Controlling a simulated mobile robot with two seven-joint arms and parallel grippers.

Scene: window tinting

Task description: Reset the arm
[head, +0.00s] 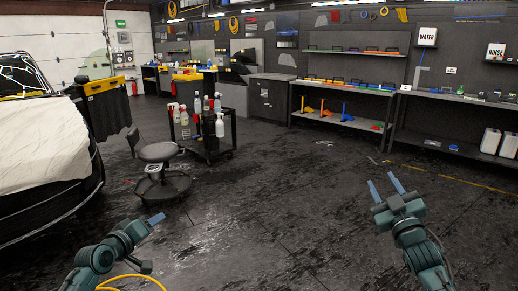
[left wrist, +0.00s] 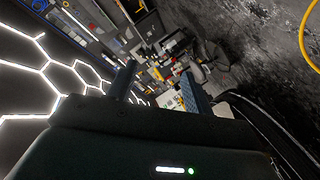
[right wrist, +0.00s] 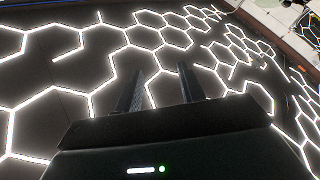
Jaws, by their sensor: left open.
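My left gripper (head: 155,218) is at the lower left of the head view, over the floor. Its fingers overlap there, but the left wrist view shows the two fingers (left wrist: 158,80) apart with nothing between them. My right gripper (head: 382,181) is at the lower right of the head view, raised with its blue-tipped fingers spread and empty. In the right wrist view its fingers (right wrist: 160,82) are apart against the hexagonal ceiling lights. Both grippers touch nothing.
A car partly covered in white (head: 45,140) stands at the left. A stool (head: 158,152) and a cart with bottles (head: 228,135) stand ahead. Shelves (head: 345,121) line the back and right walls. The floor (head: 280,200) between my arms is open.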

